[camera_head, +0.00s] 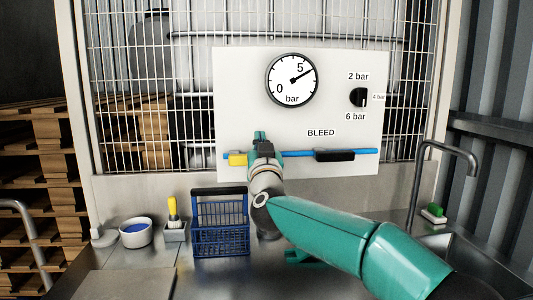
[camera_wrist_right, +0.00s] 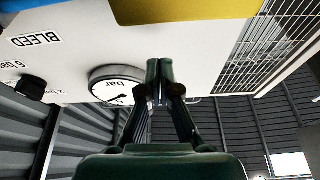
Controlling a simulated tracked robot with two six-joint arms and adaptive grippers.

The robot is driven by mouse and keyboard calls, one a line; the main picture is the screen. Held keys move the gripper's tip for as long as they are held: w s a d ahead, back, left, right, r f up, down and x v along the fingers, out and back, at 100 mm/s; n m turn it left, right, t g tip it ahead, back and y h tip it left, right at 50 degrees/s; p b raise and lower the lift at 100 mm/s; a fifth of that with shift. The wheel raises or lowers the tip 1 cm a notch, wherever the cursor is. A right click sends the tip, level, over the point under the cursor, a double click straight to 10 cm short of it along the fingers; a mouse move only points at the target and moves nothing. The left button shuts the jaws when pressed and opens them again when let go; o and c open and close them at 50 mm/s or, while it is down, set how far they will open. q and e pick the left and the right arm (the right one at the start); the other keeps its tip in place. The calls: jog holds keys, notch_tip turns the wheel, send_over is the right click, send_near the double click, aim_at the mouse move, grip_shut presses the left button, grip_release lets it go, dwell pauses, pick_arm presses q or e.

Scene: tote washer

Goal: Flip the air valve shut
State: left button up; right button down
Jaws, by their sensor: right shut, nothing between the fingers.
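A yellow valve handle (camera_head: 237,159) sits at the left end of the blue air pipe (camera_head: 300,153) on the white panel. In the wrist view a large yellow surface, likely this handle (camera_wrist_right: 185,10), fills the top edge. My right gripper (camera_head: 261,136) is in front of the pipe, just right of the yellow handle, and hides part of the pipe. In the wrist view its fingertips (camera_wrist_right: 158,72) are together and empty. Whether they touch the handle cannot be told. My left gripper is not in view.
A black bleed fitting (camera_head: 335,155) is farther right on the pipe. A gauge (camera_head: 292,80) reads above 5, and a black knob (camera_head: 358,97) is at right. Below stand a blue basket (camera_head: 221,225), white bowl (camera_head: 136,234), yellow-handled brush (camera_head: 173,210) and faucet (camera_head: 440,147).

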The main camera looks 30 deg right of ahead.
jog(key=b+v, duration=0.3)
jog(key=v, duration=0.7)
jog(key=shift+d, duration=0.1)
